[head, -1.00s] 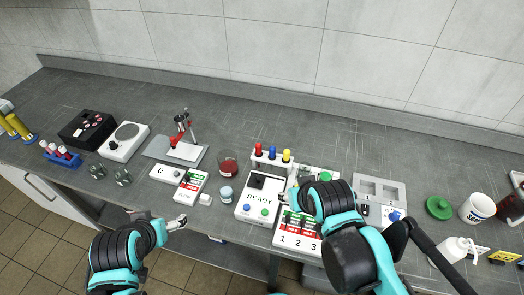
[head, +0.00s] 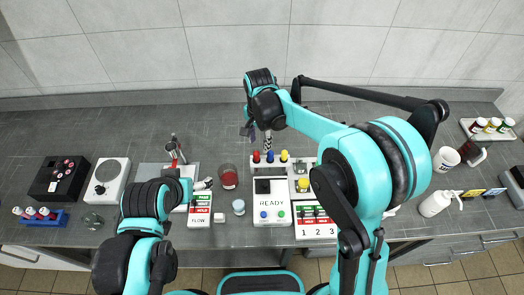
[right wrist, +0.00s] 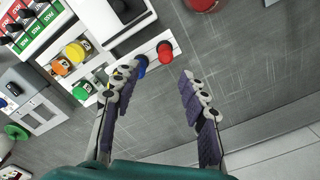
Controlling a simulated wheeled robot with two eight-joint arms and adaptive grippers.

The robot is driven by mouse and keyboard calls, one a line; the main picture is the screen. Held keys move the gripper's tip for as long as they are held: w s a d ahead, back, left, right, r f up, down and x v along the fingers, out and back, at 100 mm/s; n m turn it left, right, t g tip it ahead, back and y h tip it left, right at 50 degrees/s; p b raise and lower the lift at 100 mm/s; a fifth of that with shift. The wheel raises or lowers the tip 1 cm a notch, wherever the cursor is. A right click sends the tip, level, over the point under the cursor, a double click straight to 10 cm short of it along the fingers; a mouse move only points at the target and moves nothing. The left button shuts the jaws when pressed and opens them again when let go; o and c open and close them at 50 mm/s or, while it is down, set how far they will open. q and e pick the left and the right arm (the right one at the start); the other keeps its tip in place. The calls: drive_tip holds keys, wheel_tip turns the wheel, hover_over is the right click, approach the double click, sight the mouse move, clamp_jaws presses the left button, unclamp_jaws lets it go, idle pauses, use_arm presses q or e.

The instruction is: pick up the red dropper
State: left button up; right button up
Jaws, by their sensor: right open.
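The red dropper (head: 256,156) stands at the left end of a white rack (head: 250,167), beside a blue dropper (head: 270,156) and a yellow dropper (head: 284,155). In the right wrist view the red dropper's cap (right wrist: 165,50) lies just beyond the opening of my right gripper (right wrist: 157,75). This gripper is open and empty. Its left finger overlaps the blue dropper (right wrist: 141,66) in that view; I cannot tell whether they touch. In the head view my right gripper (head: 259,138) is at the wall side of the rack. My left gripper (head: 204,184) is over the left device; its jaws are unclear.
A READY device (head: 271,203) stands in front of the rack. A beaker of red liquid (head: 229,177) is to its left. A numbered panel (head: 316,231) is at the right, partly behind my right arm. The bench behind the rack is mostly clear.

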sight(257, 152)
drive_tip(key=shift+w+a+f, duration=0.15)
drive_tip(key=shift+w+f, duration=0.05)
drive_tip(key=shift+f, duration=0.05)
drive_tip(key=shift+f+m, duration=0.3)
drive_tip(key=f, duration=0.2)
drive_tip(key=f+b, duration=0.1)
drive_tip(key=f, duration=0.3)
drive_tip(key=shift+s+a+f, duration=0.1)
drive_tip(key=shift+a+f, duration=0.2)
drive_tip(key=shift+a, duration=0.1)
drive_tip(key=shift+f+b, duration=0.3)
drive_tip(key=shift+f, duration=0.1)
drive_tip(key=shift+c, duration=0.2)
drive_tip(key=c, duration=0.8)
